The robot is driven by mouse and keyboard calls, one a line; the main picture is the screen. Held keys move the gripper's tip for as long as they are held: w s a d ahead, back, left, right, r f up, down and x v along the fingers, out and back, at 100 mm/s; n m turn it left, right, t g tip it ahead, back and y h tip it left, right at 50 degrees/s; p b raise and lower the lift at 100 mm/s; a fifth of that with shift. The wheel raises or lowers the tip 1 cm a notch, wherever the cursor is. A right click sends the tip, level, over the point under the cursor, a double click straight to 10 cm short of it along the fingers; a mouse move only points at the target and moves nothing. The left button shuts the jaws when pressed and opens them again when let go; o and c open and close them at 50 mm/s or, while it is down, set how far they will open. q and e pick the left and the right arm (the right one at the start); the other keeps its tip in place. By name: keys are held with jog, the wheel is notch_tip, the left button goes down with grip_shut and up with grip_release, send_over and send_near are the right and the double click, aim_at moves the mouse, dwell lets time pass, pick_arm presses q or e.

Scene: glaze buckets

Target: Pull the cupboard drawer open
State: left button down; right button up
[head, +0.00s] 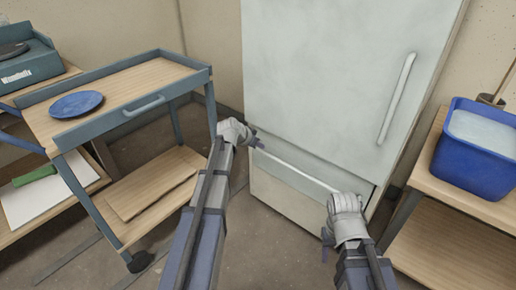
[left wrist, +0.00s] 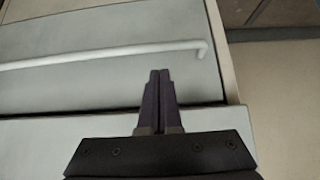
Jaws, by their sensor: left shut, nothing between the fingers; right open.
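The pale grey cupboard (head: 320,75) stands at centre, with a drawer (head: 282,197) low in its front. The drawer's long white bar handle (head: 300,169) runs across its front; it also shows in the left wrist view (left wrist: 110,57). My left gripper (head: 256,142) is by the handle's left end in the head view. In the left wrist view its fingers (left wrist: 160,75) are shut and empty, apart from the bar. My right gripper (head: 328,240) is open near the handle's right end, its fingers partly hidden. I cannot tell whether the drawer stands slightly out.
A trolley (head: 170,72) with a blue plate (head: 76,104) stands at left. A wooden shelf unit (head: 430,185) with a blue tub (head: 470,165) is close at right. The cupboard's upper door has a vertical handle (head: 397,98). Floor before the drawer is clear.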

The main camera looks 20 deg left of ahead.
aim_at(271, 151)
pick_arm(q)
jog(key=b+x, duration=0.4)
jog(key=x, duration=0.3)
jog(key=shift+w+f+b, duration=0.15)
jog(key=shift+f+b, duration=0.1)
jog(key=shift+b, duration=0.1)
jog(key=shift+r, duration=0.1)
pick_arm(e)
notch_tip(271, 151, down, 5)
jog(key=shift+f, duration=0.2)
